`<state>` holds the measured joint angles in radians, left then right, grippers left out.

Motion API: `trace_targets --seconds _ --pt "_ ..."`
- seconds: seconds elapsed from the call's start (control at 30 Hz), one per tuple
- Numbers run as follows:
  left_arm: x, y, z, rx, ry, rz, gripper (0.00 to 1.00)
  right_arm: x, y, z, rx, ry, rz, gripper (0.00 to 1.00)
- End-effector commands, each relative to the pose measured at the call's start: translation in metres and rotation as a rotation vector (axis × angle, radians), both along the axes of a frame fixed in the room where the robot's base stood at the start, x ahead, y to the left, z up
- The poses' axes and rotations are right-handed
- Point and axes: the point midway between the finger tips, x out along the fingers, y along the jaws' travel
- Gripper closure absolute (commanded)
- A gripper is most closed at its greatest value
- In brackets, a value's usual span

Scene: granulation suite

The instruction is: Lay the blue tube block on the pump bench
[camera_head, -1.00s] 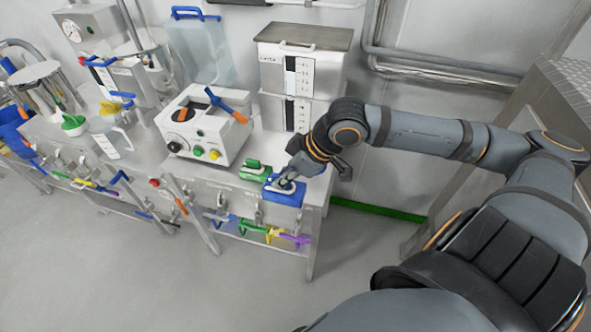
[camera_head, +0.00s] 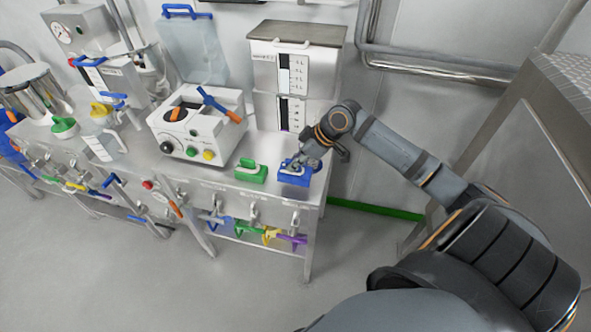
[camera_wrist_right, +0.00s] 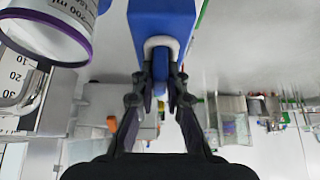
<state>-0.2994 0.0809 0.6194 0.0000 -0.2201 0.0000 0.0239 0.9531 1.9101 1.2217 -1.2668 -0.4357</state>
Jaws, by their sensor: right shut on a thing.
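The blue tube block (camera_head: 294,177) is at the right front corner of the steel pump bench (camera_head: 205,184), beside the green block (camera_head: 251,172). I cannot tell whether the block's underside touches the bench top. My left gripper is not in view.
A white pump (camera_head: 196,128) with coloured knobs stands left of the blocks. A tall steel-topped unit (camera_head: 292,62) stands behind. Coloured handles, such as a purple one (camera_head: 291,238), hang at the bench front. A purple-rimmed vessel (camera_wrist_right: 45,28) is close by in the wrist view.

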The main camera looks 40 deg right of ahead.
Motion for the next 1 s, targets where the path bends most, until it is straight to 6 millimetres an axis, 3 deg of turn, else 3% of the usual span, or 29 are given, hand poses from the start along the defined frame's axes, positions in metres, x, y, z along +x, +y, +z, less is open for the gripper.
trace_targets --seconds 0.3,0.67,0.7,0.83,1.0 --pt "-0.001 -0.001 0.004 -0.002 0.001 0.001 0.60 0.003 -0.003 -0.035 0.002 0.001 0.000 1.00" --pt "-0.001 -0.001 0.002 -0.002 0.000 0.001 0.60 0.003 -0.003 -0.040 0.000 0.000 0.000 1.00" --pt "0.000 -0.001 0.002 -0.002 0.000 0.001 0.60 0.003 -0.004 -0.040 0.000 0.000 0.000 0.84" --pt "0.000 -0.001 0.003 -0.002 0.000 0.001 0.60 0.003 -0.004 -0.040 -0.001 0.001 0.000 0.66" --pt "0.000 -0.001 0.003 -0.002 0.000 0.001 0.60 0.003 -0.004 -0.040 -0.001 0.001 0.000 0.65"
